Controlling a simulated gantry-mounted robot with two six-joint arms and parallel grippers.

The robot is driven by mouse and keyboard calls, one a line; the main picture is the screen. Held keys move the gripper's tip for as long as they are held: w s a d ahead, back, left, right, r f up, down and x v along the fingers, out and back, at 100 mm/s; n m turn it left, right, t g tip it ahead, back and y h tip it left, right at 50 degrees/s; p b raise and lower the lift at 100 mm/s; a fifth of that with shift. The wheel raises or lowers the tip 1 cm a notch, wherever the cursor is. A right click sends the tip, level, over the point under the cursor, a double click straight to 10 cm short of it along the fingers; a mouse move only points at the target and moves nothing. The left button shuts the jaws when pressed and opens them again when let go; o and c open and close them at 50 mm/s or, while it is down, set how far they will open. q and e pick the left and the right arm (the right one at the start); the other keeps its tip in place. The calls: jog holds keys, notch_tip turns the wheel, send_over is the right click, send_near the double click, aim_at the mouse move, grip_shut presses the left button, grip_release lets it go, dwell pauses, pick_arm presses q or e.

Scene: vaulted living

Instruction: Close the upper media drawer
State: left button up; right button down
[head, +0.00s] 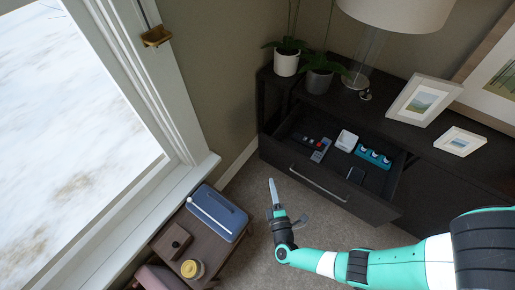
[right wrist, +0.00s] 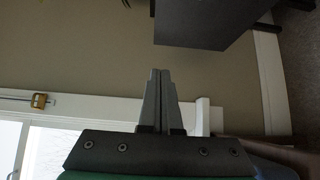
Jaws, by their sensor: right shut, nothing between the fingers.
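The upper media drawer (head: 373,207) is pulled out from the dark media cabinet (head: 405,115), with a long pale bar handle (head: 318,184) on its front. Inside are a remote, a white box, a teal item with round tops and a small dark item. My right gripper (head: 273,186) is shut and empty, in front of the drawer's left part and apart from it. Its closed fingers (right wrist: 161,75) also show in the right wrist view, with a dark furniture edge (right wrist: 205,22) beyond them. My left gripper is not in view.
A small side table (head: 160,252) with a blue case (head: 217,213), a brown box (head: 173,243) and a yellow jar (head: 192,269) stands close left of the gripper. Plants, a lamp and picture frames stand on the cabinet. Carpet (head: 255,258) lies open between.

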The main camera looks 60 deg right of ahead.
jog(key=s+d, duration=0.1)
jog(key=d, duration=0.1)
jog(key=b, duration=0.7)
send_near(273, 144)
jog(key=x, duration=0.5)
jog(key=shift+w+a+f, duration=0.15)
jog(key=shift+w+f, duration=0.05)
jog(key=shift+w, duration=0.15)
jog(key=shift+s+d+r, duration=0.1)
jog(key=shift+d, duration=0.25)
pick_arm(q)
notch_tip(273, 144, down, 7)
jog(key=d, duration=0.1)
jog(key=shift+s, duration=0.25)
pick_arm(e)
jog(key=shift+d+r, duration=0.1)
